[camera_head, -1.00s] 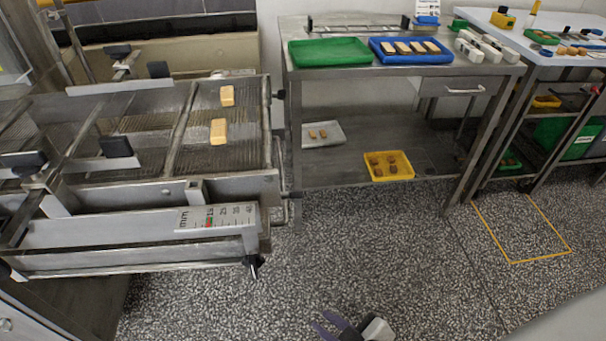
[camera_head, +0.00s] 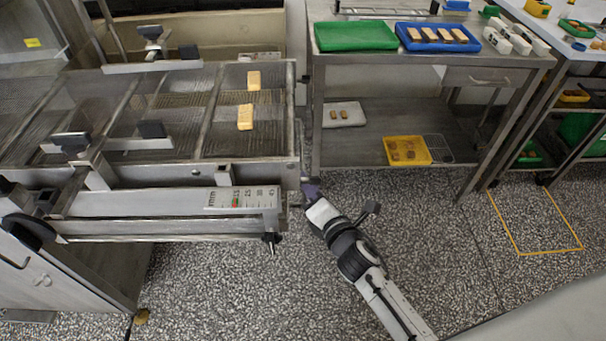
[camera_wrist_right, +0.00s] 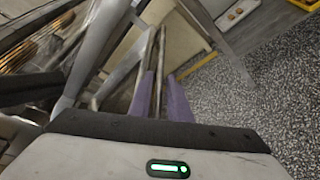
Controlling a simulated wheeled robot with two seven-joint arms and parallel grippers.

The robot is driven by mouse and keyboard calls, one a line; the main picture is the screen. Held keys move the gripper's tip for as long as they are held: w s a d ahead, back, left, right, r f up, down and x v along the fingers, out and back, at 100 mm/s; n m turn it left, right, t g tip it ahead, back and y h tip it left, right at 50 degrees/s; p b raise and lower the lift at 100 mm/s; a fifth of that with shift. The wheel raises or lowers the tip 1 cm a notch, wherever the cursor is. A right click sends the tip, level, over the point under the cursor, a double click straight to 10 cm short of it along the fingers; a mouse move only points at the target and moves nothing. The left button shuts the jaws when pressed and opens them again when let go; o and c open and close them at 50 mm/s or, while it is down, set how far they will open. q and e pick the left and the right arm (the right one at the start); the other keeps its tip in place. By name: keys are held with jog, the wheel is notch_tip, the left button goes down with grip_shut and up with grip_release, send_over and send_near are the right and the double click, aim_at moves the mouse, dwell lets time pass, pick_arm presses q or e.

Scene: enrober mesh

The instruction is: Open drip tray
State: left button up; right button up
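The enrober (camera_head: 170,205) stands at the left in the head view, with a wire mesh bed and two bars on it. A metal rail or handle (camera_head: 301,150) shows at its right end. I cannot clearly tell the drip tray apart from the frame under the mesh. My right gripper (camera_head: 309,193) is at the machine's lower right corner, beside this metalwork. In the right wrist view its two purple fingers (camera_wrist_right: 162,98) are apart, with a narrow metal bar between or just beyond them; contact cannot be told. My left gripper is not in view.
A steel table (camera_head: 400,165) stands to the right, with a green tray (camera_head: 355,36) and a blue tray (camera_head: 438,37) on top and a yellow tray (camera_head: 407,151) on its lower shelf.

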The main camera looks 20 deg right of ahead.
jog(key=shift+x, duration=2.2)
grip_shut()
